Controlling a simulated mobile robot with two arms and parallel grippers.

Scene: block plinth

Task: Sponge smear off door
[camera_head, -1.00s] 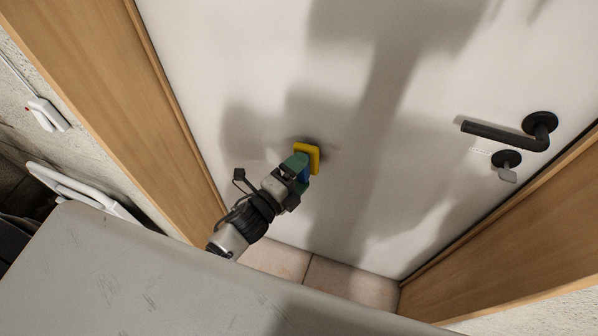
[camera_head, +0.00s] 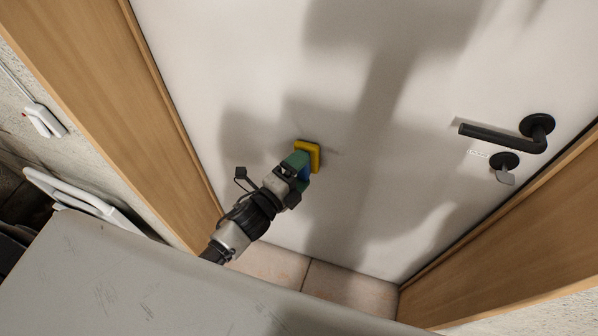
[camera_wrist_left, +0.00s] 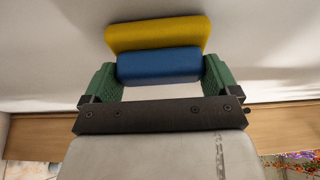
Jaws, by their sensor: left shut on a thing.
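My left gripper (camera_head: 300,164) is shut on a sponge (camera_head: 312,152) with a yellow face and a blue back. In the left wrist view the sponge's yellow layer (camera_wrist_left: 158,34) is against or very close to the white door, and its blue layer (camera_wrist_left: 160,66) sits between the green fingers. The white door (camera_head: 250,60) fills the middle of the head view. A faint grey mark (camera_head: 332,153) shows on the door just right of the sponge; part of it may be hidden behind the sponge. My right gripper is not in view.
A black door handle (camera_head: 500,137) and a lock with a key (camera_head: 504,167) are on the door's right side. Wooden frame (camera_head: 110,100) borders the door. A white folded object (camera_head: 85,200) stands at left. Tiled floor (camera_head: 335,285) shows below.

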